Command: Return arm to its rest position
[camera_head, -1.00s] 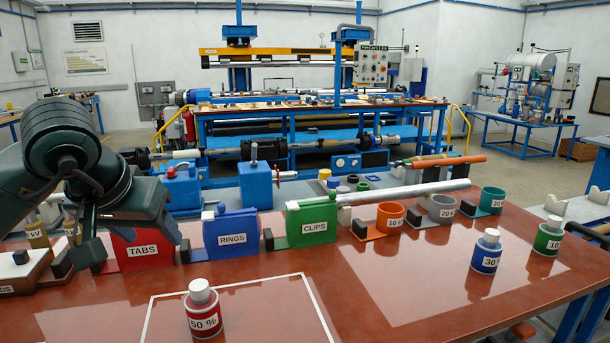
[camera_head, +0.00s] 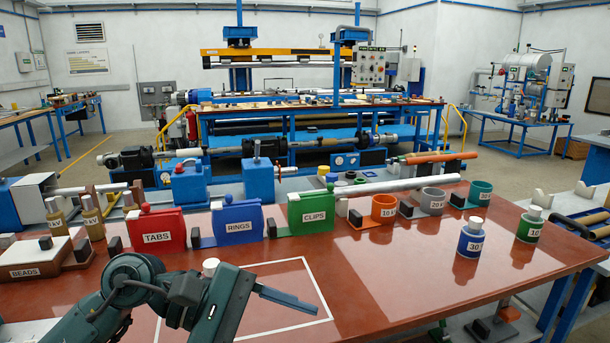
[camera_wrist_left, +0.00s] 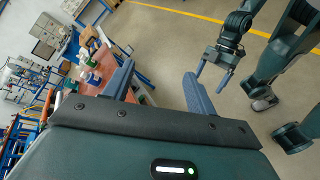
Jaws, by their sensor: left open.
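My left arm comes in at the bottom left of the head view. Its gripper (camera_head: 288,299) is over the near part of the table, by the white-outlined square, with one finger clearly seen. In the left wrist view the two fingers (camera_wrist_left: 158,70) are spread with nothing between them. My right gripper (camera_wrist_left: 212,75) shows in the left wrist view, hanging over the floor with its fingers apart and empty. A bottle with a white cap (camera_head: 210,266) stands behind my left arm, its body mostly hidden.
The red-brown table (camera_head: 400,280) holds TABS (camera_head: 157,237), RINGS (camera_head: 238,227) and CLIPS (camera_head: 314,216) bins along the back. A BEADS box (camera_head: 40,268) is at left. Blue (camera_head: 471,238) and green (camera_head: 530,224) bottles stand at right. The table's middle right is clear.

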